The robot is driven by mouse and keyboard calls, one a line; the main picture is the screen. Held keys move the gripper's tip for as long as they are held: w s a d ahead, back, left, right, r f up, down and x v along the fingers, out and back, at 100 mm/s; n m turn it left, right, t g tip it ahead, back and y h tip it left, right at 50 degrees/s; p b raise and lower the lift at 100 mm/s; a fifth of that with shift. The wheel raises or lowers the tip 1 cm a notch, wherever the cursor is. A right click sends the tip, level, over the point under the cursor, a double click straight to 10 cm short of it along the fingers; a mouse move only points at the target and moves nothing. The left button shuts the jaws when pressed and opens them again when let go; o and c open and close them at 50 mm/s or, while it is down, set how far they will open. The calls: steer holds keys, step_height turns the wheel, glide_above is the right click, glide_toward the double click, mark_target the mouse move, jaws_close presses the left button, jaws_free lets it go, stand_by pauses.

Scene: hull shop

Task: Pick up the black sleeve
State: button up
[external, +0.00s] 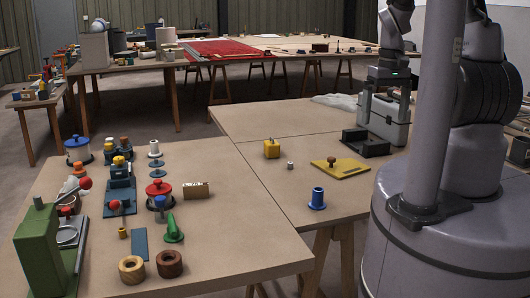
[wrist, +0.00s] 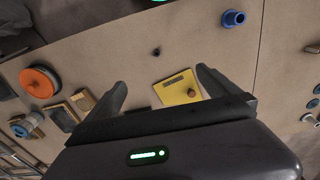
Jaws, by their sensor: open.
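A small dark round piece (wrist: 156,51), which looks like the black sleeve, stands on the bare tan table beyond my fingertips in the wrist view. It is too small there to show its bore. I cannot pick out a clearly black sleeve in the external view. My gripper (wrist: 160,85) is open and empty in the wrist view, with its two fingers spread wide. The yellow plate (wrist: 178,88) with a brown knob shows between the fingers.
A blue flanged piece (wrist: 233,18) stands near the table seam, and an orange disc (wrist: 40,81) lies at left. The left table is crowded.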

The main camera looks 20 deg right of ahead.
steer(key=s+a+r+m+t+b, duration=0.2)
steer(key=s+a+r+t, duration=0.1)
steer(key=s+a+r, duration=0.5)
step_height(320, 180, up, 4)
steer(key=shift+s+a+r+m+t+y, duration=0.1)
steer(key=shift+s+a+m+t+y, duration=0.25)
steer(key=shift+a, duration=0.75)
steer(key=shift+m+t+y, duration=0.65)
steer(key=shift+t, duration=0.3)
steer(key=s+a, duration=0.1)
steer(key=s, duration=0.1)
steer(key=s+a+r+b, duration=0.1)
steer(key=s, duration=0.1)
steer(key=s+a+r, duration=0.1)
steer(key=s+a, duration=0.1)
steer(key=shift+s, duration=0.3)
steer(key=shift+c, duration=0.7)
steer(key=shift+s+a, duration=0.25)
steer(key=c, duration=1.1)
steer(key=shift+c, duration=0.2)
